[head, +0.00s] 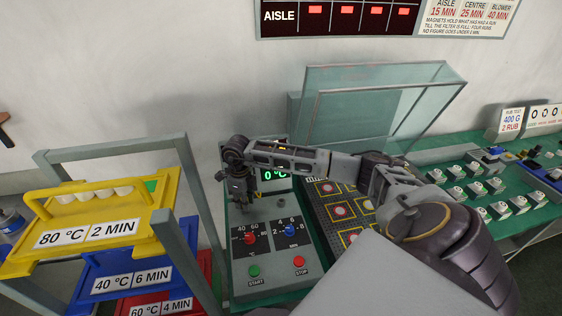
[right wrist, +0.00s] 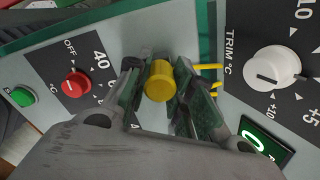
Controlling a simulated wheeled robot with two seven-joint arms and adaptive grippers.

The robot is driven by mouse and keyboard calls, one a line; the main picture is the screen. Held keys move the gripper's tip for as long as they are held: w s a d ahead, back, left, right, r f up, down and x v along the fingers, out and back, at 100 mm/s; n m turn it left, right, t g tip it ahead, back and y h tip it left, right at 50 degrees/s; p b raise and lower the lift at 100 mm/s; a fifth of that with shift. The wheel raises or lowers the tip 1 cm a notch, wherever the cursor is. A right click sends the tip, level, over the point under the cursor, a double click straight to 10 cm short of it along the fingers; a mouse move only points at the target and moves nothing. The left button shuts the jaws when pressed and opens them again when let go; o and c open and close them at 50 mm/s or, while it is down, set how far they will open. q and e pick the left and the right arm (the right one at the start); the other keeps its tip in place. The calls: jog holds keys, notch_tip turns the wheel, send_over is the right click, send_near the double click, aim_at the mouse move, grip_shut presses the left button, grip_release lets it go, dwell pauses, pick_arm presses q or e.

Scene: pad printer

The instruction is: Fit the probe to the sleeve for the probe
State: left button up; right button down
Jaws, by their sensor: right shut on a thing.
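My right gripper (head: 241,196) is over the upper left part of the grey control box, pointing down. In the right wrist view, its fingers (right wrist: 160,95) are shut on a yellow, round-ended piece (right wrist: 160,85), which looks like the probe, seen nearly end-on. Thin yellow prongs (right wrist: 210,75) show just beside the right-hand finger. I cannot tell whether they belong to the sleeve. The sleeve is not clearly seen, and the fingers hide what lies under the probe. My left gripper is not in view.
The control box (head: 268,215) has a red knob (head: 250,238), a blue knob (head: 290,230) and a green display (head: 276,175). A yellow tray (head: 100,215) stands in a rack at left. A glass hood (head: 380,105) stands behind my arm. Switches fill the green bench at right.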

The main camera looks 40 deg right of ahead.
jog(key=shift+r, duration=0.1)
jog(key=shift+r+p, duration=1.85)
jog(key=shift+r, duration=1.6)
jog(key=shift+f, duration=0.1)
